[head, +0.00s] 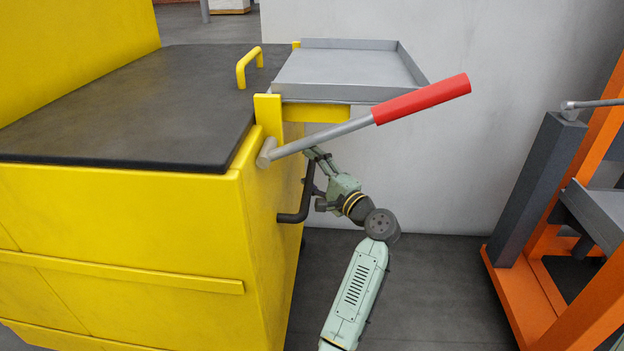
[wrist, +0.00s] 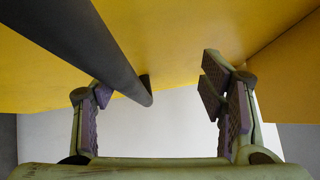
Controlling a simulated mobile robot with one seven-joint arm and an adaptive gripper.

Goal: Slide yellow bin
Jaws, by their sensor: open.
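The yellow bin (head: 130,240) fills the left of the head view, with a dark lid (head: 130,110) on top. A black bar handle (head: 297,203) sticks out from its right side. My gripper (head: 309,168) is beside that side, close to the handle and below the red-gripped lever. In the wrist view my gripper (wrist: 160,108) is open, with its two fingers apart. The black handle (wrist: 95,50) runs between the fingers, nearer the left one, in front of the yellow bin wall (wrist: 190,35). I cannot tell whether a finger touches it.
A grey lever with a red grip (head: 422,99) juts right from the bin above my arm. A grey metal tray (head: 345,68) sits at the bin's back corner. An orange and grey frame (head: 520,285) stands at the right. Grey floor (head: 440,290) between is clear.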

